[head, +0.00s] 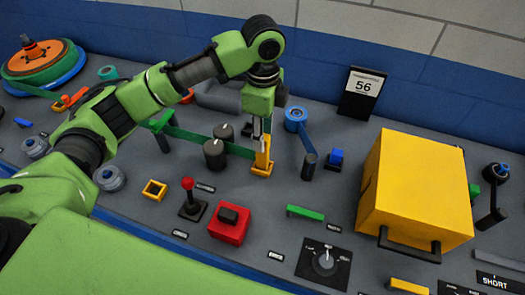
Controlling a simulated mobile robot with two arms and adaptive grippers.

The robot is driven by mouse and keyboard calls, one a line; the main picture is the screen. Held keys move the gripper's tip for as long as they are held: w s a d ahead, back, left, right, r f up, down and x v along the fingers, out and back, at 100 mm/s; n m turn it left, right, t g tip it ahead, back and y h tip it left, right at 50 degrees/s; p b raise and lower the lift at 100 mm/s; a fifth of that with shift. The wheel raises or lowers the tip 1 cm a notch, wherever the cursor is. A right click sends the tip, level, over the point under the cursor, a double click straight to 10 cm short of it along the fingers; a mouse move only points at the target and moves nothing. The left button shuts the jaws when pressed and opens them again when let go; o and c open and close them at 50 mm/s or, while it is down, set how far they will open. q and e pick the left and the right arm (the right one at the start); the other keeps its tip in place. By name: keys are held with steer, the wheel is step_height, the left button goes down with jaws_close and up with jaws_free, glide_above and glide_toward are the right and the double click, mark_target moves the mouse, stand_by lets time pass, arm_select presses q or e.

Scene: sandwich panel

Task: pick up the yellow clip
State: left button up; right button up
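The yellow clip (262,158) stands upright on the grey panel near the middle of the head view, with a wider foot at its base. My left gripper (262,134) points down from above, with its fingertips at the upper end of the clip. The fingers look close together, but they are small and partly hidden, so I cannot tell whether they grip it. My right gripper is not in view.
Two dark knobs (214,154) and a green band stand just left of the clip. A blue roller (295,117) with a blue strap is to its right. A red block (230,224), a red-topped joystick (188,184) and a large yellow box (419,188) stand nearer.

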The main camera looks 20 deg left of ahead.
mark_target(262, 160)
arm_select(q)
step_height(262, 160, down, 3)
steer(key=shift+f, duration=0.1)
step_height(262, 160, down, 4)
steer(key=shift+s+a+p, duration=0.1)
steer(key=shift+p, duration=0.75)
steer(key=shift+f, duration=0.6)
jaws_close()
